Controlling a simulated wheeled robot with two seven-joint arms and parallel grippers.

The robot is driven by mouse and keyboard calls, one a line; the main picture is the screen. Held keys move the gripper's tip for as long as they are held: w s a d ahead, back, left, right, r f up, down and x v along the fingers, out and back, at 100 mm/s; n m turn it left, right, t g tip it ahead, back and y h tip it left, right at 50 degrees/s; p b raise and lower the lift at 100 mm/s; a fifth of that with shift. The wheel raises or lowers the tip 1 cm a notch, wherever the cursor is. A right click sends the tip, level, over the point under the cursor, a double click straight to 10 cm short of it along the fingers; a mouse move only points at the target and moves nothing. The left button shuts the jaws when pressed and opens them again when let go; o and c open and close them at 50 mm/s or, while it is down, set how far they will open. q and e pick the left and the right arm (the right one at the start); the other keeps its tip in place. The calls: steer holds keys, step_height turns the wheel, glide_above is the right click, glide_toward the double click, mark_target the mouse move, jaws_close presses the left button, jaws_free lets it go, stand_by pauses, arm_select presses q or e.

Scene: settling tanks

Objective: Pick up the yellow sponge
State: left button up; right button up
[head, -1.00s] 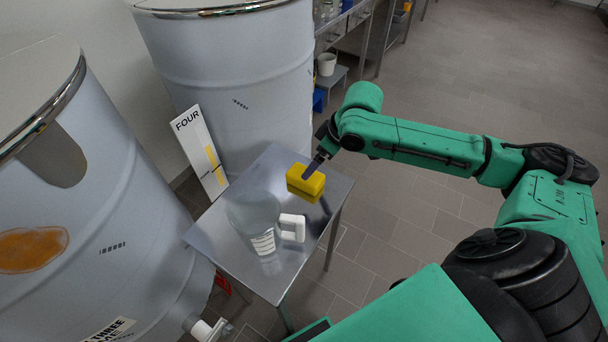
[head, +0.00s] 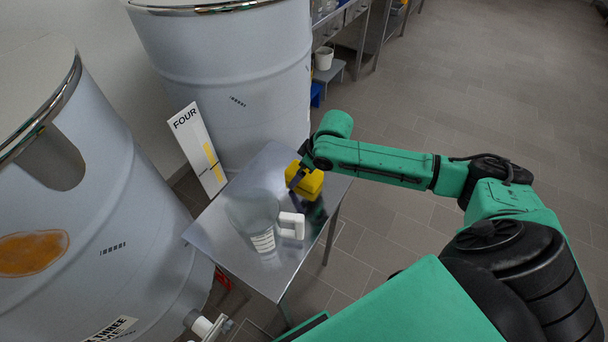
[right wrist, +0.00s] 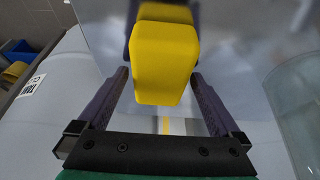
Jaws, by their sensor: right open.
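The yellow sponge (head: 308,184) is a block on the metal table, near its far right edge in the head view. My right gripper (head: 297,178) is at the sponge, and its dark finger covers part of it. In the right wrist view the sponge (right wrist: 165,60) lies between the two dark fingers of the open gripper (right wrist: 160,85). A gap shows on each side near the camera; contact at the fingertips cannot be told. My left gripper is not in view.
A clear jug (head: 252,215) with a white handle stands on the metal table (head: 222,232), close to the sponge. Large pale tanks (head: 225,80) stand behind and to the left (head: 95,220). A sign marked FOUR (head: 198,150) leans behind the table. Floor to the right is open.

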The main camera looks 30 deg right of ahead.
steer(key=shift+f, duration=0.2)
steer(key=c, duration=1.3)
steer(key=shift+o, duration=0.2)
steer(key=shift+r+b, duration=0.3)
steer(key=shift+r, duration=0.1)
step_height(320, 180, up, 20)
